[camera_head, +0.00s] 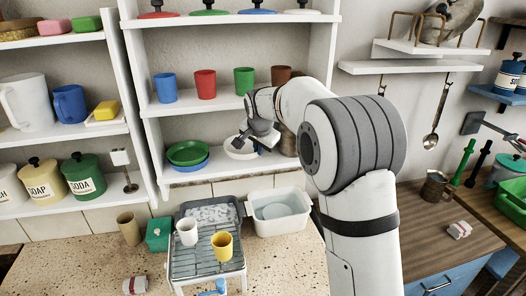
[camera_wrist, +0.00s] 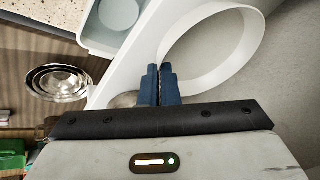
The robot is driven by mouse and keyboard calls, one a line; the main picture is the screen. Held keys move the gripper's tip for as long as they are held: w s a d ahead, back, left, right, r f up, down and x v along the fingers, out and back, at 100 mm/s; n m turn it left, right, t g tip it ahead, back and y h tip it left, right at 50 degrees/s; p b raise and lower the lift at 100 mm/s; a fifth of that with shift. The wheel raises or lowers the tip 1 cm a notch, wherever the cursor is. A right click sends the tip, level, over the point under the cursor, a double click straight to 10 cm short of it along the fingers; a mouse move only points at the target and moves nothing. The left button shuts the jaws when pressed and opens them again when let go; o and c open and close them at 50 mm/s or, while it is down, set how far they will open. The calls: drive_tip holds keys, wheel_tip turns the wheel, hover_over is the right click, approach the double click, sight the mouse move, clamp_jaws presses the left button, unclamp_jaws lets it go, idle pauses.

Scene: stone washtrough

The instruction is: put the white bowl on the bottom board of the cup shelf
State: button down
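The white bowl (camera_head: 238,154) is at the bottom board (camera_head: 217,170) of the white cup shelf, right of a stacked green bowl and blue bowl. It looks upright and appears to rest on the board. In the wrist view the bowl (camera_wrist: 216,14) shows as a round white rim over the pale board. My gripper (camera_head: 254,143) reaches in over the bowl from the right. In the wrist view my gripper's fingers (camera_wrist: 160,70) are nearly together at the bowl's near rim and appear shut on its wall. The exact contact is partly hidden.
The green bowl (camera_head: 187,152) stands close on the left. Blue, red, green and brown cups (camera_head: 205,84) line the board above. Below, a dish rack (camera_head: 205,258) holds a white cup and a yellow cup, beside a white basin (camera_head: 283,222). A ladle (camera_head: 432,139) hangs right.

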drive_tip(key=shift+f, duration=1.35)
drive_tip(key=c, duration=1.7)
unclamp_jaws()
drive_tip(key=shift+r, duration=0.1)
drive_tip(key=shift+r, duration=0.2)
drive_tip(key=b+v, duration=0.2)
drive_tip(key=v, duration=1)
drive_tip(key=s+d+f+n, duration=0.2)
drive_tip(key=s+d+f, duration=0.2)
drive_tip(key=s, duration=0.7)
drive_tip(key=s+d+f+n+g, duration=0.1)
drive_tip(key=s+d+f+n, duration=0.2)
drive_tip(key=s, duration=0.9)
drive_tip(key=s+d+f+n+g, duration=0.1)
drive_tip(key=s+d+f, duration=0.3)
drive_tip(key=s, duration=0.8)
drive_tip(key=shift+d+f+n, duration=0.15)
drive_tip(key=shift+d+n, duration=0.25)
drive_tip(key=shift+d, duration=0.15)
drive_tip(key=shift+d+f+n, duration=0.15)
drive_tip(key=shift+d+n, duration=0.25)
drive_tip(key=shift+d, duration=0.15)
